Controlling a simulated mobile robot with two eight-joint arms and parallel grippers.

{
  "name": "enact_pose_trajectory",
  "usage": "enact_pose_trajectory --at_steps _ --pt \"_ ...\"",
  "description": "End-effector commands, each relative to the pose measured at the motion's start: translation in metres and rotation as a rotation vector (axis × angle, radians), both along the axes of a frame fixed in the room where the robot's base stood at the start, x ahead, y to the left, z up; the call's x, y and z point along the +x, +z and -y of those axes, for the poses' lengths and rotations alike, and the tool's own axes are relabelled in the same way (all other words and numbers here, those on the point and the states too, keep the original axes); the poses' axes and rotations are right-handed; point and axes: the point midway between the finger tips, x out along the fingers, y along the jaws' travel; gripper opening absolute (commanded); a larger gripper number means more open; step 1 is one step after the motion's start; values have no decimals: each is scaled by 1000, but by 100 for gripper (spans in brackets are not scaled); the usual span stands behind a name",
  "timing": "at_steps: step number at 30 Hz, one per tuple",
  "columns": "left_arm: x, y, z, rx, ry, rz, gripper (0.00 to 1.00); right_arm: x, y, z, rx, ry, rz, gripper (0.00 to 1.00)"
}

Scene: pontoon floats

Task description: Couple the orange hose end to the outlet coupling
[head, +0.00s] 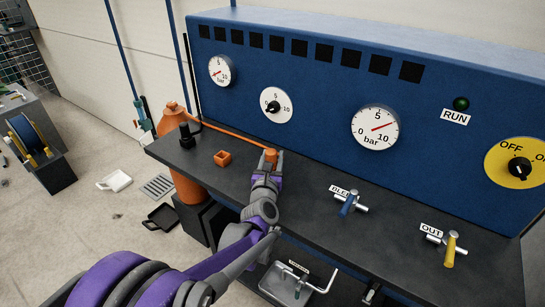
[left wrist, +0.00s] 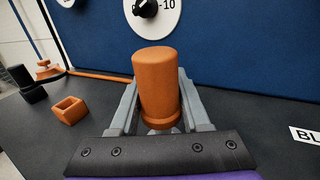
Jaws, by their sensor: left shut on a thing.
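The orange hose end (head: 271,156) is an upright orange cylinder above the dark bench top, near the blue panel. It also shows large in the left wrist view (left wrist: 157,85), between the two grey fingers. My left gripper (head: 268,164) is shut on it. The orange hose (head: 225,132) runs from it left to an orange tank (head: 178,165). A little grey metal shows under the hose end, but I cannot tell whether it is the outlet coupling or part of my gripper. I cannot pick out the outlet coupling for certain. My right gripper is not in view.
An open orange square holder (head: 222,158) and a black fitting (head: 188,135) stand on the bench (head: 320,178) to the left. A blue-handled valve (head: 349,203) and a yellow-handled valve (head: 449,248) are to the right. The blue gauge panel (head: 320,80) stands behind.

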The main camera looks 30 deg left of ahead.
Motion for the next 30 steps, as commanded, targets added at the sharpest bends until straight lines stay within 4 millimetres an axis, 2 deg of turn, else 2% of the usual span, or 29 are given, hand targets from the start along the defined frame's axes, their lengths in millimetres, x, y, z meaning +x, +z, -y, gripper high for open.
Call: enact_pose_trajectory --at_steps 11,30 --pt "0 -2 0 0 0 0 0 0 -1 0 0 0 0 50" --pt "0 -18 0 0 0 0 0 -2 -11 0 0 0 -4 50"
